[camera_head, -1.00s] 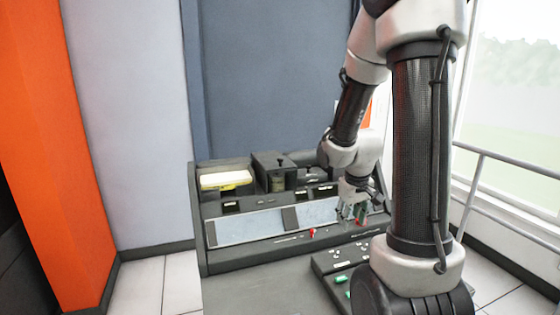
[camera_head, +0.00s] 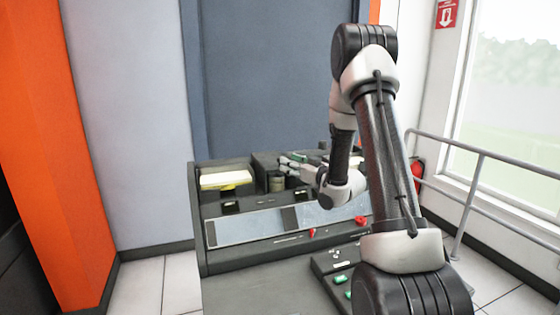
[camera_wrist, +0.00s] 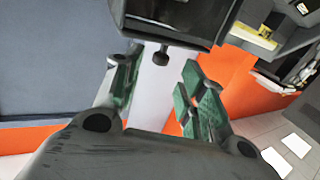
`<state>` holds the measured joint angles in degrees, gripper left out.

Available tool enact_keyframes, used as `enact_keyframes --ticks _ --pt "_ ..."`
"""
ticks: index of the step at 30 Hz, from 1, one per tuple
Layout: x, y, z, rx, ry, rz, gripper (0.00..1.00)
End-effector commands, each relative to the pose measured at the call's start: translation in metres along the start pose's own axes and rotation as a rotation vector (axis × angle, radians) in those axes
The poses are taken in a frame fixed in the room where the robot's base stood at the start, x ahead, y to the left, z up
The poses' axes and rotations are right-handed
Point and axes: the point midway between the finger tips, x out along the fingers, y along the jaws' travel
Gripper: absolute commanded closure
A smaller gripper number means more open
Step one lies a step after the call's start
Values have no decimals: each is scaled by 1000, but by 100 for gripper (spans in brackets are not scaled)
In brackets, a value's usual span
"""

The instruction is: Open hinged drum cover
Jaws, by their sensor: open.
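The drum cover (camera_head: 262,162) is a dark box on top of the dark punch-card machine (camera_head: 240,245), and it looks shut. A small dark knob (camera_wrist: 160,57) sticks out from the cover's edge (camera_wrist: 190,40) in the wrist view. My gripper (camera_head: 290,162) is at the right side of the cover in the head view. In the wrist view, the green pads of my gripper (camera_wrist: 157,78) are spread apart. The knob lies between them near their tips, with gaps on both sides. In the head view the fingers hide the knob.
A tray with pale cards and a yellow edge (camera_head: 225,180) is left of the cover. Red knobs (camera_head: 361,219) are on the machine's front right. A keyboard with green keys (camera_head: 341,279) is in front. A metal railing (camera_head: 470,195) and window are at right.

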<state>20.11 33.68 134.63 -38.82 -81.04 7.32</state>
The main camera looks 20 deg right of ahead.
Motion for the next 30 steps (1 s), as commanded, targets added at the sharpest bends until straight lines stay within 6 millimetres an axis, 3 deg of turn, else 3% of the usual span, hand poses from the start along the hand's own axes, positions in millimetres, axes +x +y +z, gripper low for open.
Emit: enact_keyframes --ticks 9,21,28,30 --pt "51 0 1 -1 -2 0 60" --pt "63 0 1 0 -3 1 60" --pt "63 0 1 -1 -3 1 100" --pt "63 0 1 -1 -3 1 100"
